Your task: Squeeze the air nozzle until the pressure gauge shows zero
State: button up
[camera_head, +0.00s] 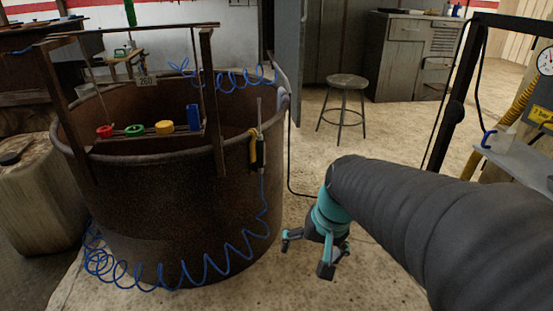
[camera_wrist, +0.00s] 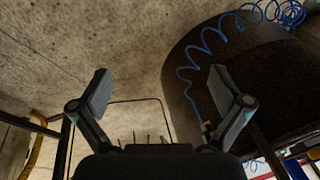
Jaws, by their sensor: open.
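The air nozzle (camera_head: 254,150), yellow and black with a grey tube pointing up, hangs upright at the right outer side of the rusty tub, with a blue hose below it. In the wrist view it is mostly hidden behind the right finger. The pressure gauge (camera_head: 546,61) is a round white dial at the right edge of the head view, cut off and too small to read. My gripper (camera_head: 308,254) is open and empty, pointing down over the floor, to the right of and below the nozzle. The wrist view shows bare floor between its spread fingers (camera_wrist: 160,94).
The rusty tub (camera_head: 150,225) fills the left, with a coiled blue hose (camera_head: 185,275) along its front and a metal frame above it. A stool (camera_head: 346,84) and cabinet (camera_head: 415,55) stand behind. A dark frame post (camera_head: 458,85) rises at right. Floor around my gripper is clear.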

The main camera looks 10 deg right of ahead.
jog(key=w+f+m+y+b, duration=0.25)
jog(key=w+f+m, duration=0.25)
jog(key=w, duration=0.3)
jog(key=m+t+y+b, duration=0.3)
jog(key=m+t, duration=0.7)
jog(key=m, duration=1)
send_near(264, 153)
jog(key=shift+y, duration=0.65)
jog(key=shift+d+f+x, duration=0.1)
jog(key=shift+f+x, duration=0.05)
jog(key=shift+x, duration=1.75)
jog(key=shift+d+f+x, duration=0.15)
jog(key=shift+x, duration=1.75)
jog(key=shift+d+f+x, duration=0.1)
jog(key=shift+x, duration=1.8)
jog(key=shift+w, duration=0.1)
grip_shut()
jog(key=shift+r, duration=0.15)
